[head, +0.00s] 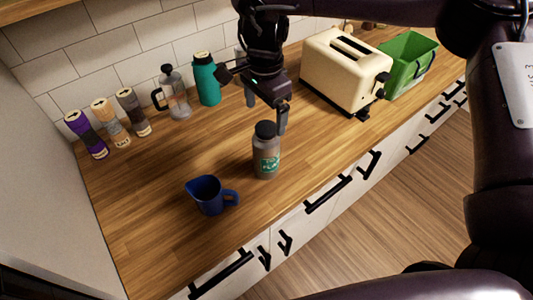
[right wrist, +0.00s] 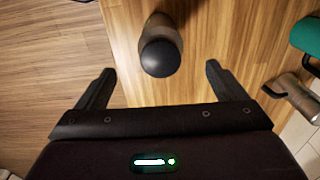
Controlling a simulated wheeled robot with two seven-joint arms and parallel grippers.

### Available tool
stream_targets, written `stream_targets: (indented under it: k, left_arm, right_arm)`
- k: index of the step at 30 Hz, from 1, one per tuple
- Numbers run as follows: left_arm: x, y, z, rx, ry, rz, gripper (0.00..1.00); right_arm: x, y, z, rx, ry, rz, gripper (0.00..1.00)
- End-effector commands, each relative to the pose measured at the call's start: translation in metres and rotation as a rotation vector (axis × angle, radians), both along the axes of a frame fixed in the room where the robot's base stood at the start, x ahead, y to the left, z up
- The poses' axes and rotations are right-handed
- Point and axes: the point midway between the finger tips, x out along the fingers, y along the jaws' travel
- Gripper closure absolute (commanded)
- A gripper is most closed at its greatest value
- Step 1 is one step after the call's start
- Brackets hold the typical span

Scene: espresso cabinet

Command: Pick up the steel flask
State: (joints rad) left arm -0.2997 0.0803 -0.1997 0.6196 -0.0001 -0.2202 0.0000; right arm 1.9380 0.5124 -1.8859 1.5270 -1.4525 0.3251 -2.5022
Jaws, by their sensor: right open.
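The steel flask (head: 266,163), grey with a black cap and a green label, stands upright on the wooden counter (head: 150,215) near its front edge. My right gripper (head: 267,116) is open and empty, just behind and above the flask's cap. In the right wrist view the flask (right wrist: 160,48) shows from above, cap toward me, beyond and roughly midway between the open fingertips (right wrist: 159,70). I see no contact between fingers and flask. My left gripper is in neither view.
A blue mug (head: 209,197) stands left of the flask. At the back are a teal bottle (head: 206,80), a French press (head: 174,97) and several canisters (head: 108,124). A cream toaster (head: 345,75) and a green bin (head: 405,66) stand right. The counter's left middle is clear.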

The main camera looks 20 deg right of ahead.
Motion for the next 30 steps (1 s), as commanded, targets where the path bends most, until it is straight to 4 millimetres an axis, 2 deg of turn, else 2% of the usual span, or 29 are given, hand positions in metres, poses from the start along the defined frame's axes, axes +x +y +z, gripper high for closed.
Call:
stream_targets:
  k: [7, 10, 14, 18, 26, 30]
  left_arm:
    - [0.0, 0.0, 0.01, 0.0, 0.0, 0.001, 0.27]
    - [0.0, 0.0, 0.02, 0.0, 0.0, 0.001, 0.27]
    - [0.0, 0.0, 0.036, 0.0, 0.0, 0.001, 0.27]
    - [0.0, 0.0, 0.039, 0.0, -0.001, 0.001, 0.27]
    - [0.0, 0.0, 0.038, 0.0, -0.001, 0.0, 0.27]
    - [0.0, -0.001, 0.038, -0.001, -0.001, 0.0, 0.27]
  right_arm:
    - [0.0, -0.004, -0.021, -0.006, 0.006, 0.003, 0.09]
    - [-0.001, -0.004, -0.031, -0.006, 0.006, 0.003, 0.09]
    - [-0.001, -0.005, -0.05, -0.006, 0.007, 0.003, 0.09]
    - [0.0, -0.005, -0.069, -0.006, 0.004, 0.001, 0.09]
    - [0.001, -0.004, -0.074, -0.004, 0.001, 0.002, 0.09]
    - [0.001, -0.004, -0.074, -0.004, 0.001, 0.002, 0.25]
